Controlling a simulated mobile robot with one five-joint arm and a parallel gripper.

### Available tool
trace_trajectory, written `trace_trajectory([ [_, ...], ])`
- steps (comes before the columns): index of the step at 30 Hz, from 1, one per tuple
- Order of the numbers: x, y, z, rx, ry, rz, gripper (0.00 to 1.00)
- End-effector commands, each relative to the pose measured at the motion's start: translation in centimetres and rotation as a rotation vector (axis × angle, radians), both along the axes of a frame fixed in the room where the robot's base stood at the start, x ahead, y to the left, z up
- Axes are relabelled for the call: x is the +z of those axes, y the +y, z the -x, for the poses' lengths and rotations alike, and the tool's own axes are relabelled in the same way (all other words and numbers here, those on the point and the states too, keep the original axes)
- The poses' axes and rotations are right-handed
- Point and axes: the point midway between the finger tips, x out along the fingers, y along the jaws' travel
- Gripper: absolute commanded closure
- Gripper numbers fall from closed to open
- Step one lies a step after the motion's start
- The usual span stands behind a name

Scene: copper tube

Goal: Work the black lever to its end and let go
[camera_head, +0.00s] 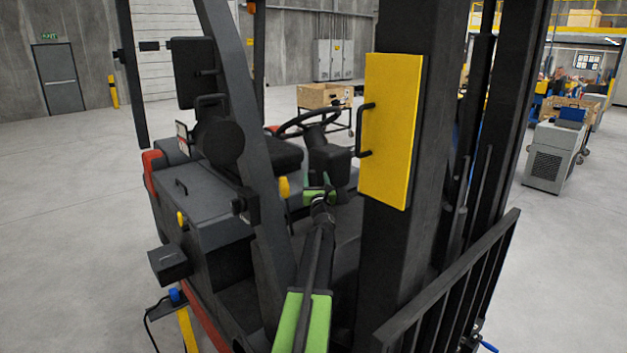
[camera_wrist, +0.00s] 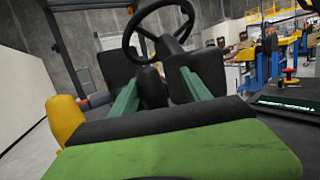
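My gripper (camera_wrist: 160,78) shows two green fingers in the wrist view, spread apart, with a clear gap between their tips. A dark rounded shape (camera_wrist: 152,88) shows in that gap; I cannot tell whether it is the black lever or part of the forklift behind. No contact with the fingers can be made out. In the head view my gripper (camera_head: 318,188) reaches into the forklift cab, below the steering wheel (camera_head: 308,121) and in front of the seat. I cannot single out the black lever with certainty in either view.
A yellow panel (camera_head: 390,130) with a black handle hangs on the thick mast post, right of my arm. A slanted dark cab pillar (camera_head: 245,140) stands left of it. A yellow part (camera_wrist: 66,121) is close at the left in the wrist view. Open floor surrounds the forklift.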

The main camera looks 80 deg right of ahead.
Motion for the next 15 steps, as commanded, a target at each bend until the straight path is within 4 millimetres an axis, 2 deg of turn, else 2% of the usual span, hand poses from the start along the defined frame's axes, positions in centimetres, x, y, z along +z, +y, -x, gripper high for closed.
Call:
trace_trajectory([
  [9,-2.4,8.5,2.6,-0.002,0.003,0.0,0.48],
  [15,-3.4,13.0,4.1,0.0,0.002,0.002,0.48],
])
